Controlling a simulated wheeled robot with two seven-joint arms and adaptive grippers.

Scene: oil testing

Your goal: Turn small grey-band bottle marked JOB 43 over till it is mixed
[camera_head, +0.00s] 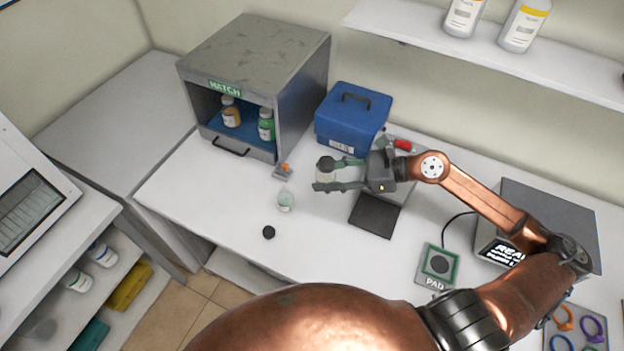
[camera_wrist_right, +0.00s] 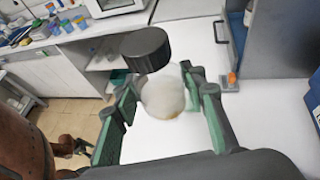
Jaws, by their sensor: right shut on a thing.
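My right gripper (camera_head: 322,175) is shut on a small bottle (camera_wrist_right: 162,95) above the bench. The bottle has a whitish, cloudy body and a dark cap (camera_wrist_right: 146,48). In the right wrist view it sits between the green-padded fingers, with its cap toward the upper left. In the head view its dark cap (camera_head: 326,164) shows between the fingers. No grey band or JOB 43 marking can be read in either view.
A grey hatch (camera_head: 255,50) holds two bottles. A blue box (camera_head: 353,115), small clear cup (camera_head: 285,202), black round piece (camera_head: 268,232), dark mat (camera_head: 374,216) and PAD plate (camera_head: 438,265) are on the bench. The bench's front left is mostly clear.

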